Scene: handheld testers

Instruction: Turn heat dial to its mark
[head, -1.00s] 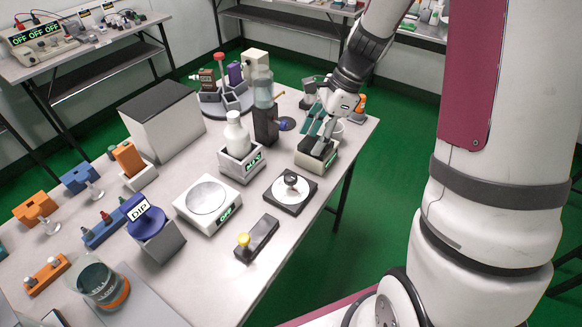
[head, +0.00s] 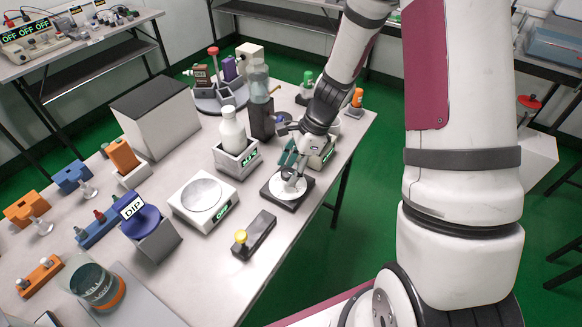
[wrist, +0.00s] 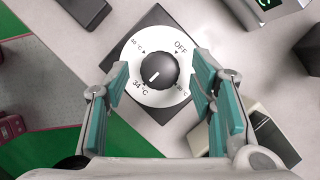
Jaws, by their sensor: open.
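The heat dial is a black knob (wrist: 157,70) on a white disc (wrist: 136,60) set in a dark square base (wrist: 152,20). The disc carries OFF at upper right, 34 °C at lower left and other small labels. The knob's white line points to the lower left, near the 34 °C label. My gripper (wrist: 161,72) is open, with one teal-padded finger on either side of the knob and visible gaps between. In the head view, my gripper (head: 290,170) is over the dial's base (head: 272,200) and partly hides the knob.
A white bottle in a holder (head: 236,160) and a boxy device (head: 325,150) stand behind. The table's right edge is close.

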